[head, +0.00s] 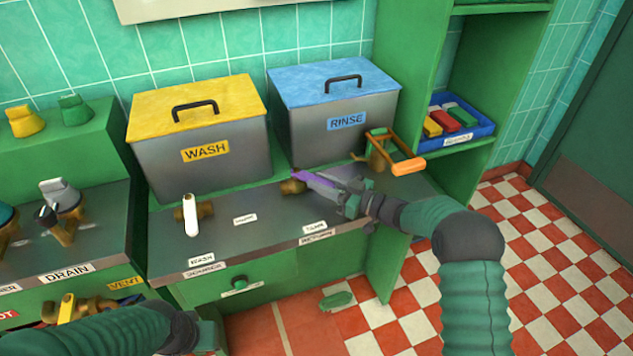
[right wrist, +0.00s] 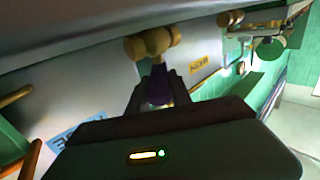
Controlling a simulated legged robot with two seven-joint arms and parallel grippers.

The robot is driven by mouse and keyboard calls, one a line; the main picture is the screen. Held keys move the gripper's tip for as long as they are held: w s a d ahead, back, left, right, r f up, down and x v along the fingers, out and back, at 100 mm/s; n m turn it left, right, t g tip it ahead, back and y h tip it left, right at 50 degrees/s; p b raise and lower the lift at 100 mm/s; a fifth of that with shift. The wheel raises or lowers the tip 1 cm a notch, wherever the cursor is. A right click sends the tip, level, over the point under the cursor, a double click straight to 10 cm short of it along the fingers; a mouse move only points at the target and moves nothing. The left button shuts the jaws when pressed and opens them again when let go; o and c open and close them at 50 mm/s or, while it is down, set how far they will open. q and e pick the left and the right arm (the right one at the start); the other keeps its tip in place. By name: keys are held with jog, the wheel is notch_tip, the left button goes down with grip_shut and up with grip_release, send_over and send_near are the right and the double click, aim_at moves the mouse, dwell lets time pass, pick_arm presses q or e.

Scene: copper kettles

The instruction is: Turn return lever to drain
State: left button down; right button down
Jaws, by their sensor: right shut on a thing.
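A purple lever (head: 312,180) sits on a brass valve (head: 293,187) at the front of the blue-lidded RINSE tank (head: 345,130). My right gripper (head: 338,190) is shut on this lever, which points right from the valve in the head view. The right wrist view shows the purple lever (right wrist: 158,85) between the two dark fingers, just below the brass valve (right wrist: 150,42). Small labels (head: 315,227) lie on the counter in front, too small to read surely. My left arm is at the bottom left; whether its gripper (head: 203,336) is open cannot be seen.
A yellow-lidded WASH tank (head: 200,140) stands left, with a white lever (head: 191,215) on a brass valve before it. An orange-handled lever (head: 408,166) sticks out right of my right gripper. A blue bin (head: 460,143) is on the green shelf.

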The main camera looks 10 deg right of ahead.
jog(key=c, duration=1.2)
grip_release()
jog(key=shift+o, duration=0.2)
jog(key=shift+d, duration=0.1)
jog(key=p+v, duration=0.2)
jog(key=v, duration=1.4)
jog(key=shift+s+d+p, duration=0.25)
jog(key=shift+d+p, duration=0.1)
jog(key=shift+p, duration=0.05)
jog(key=shift+f, duration=0.1)
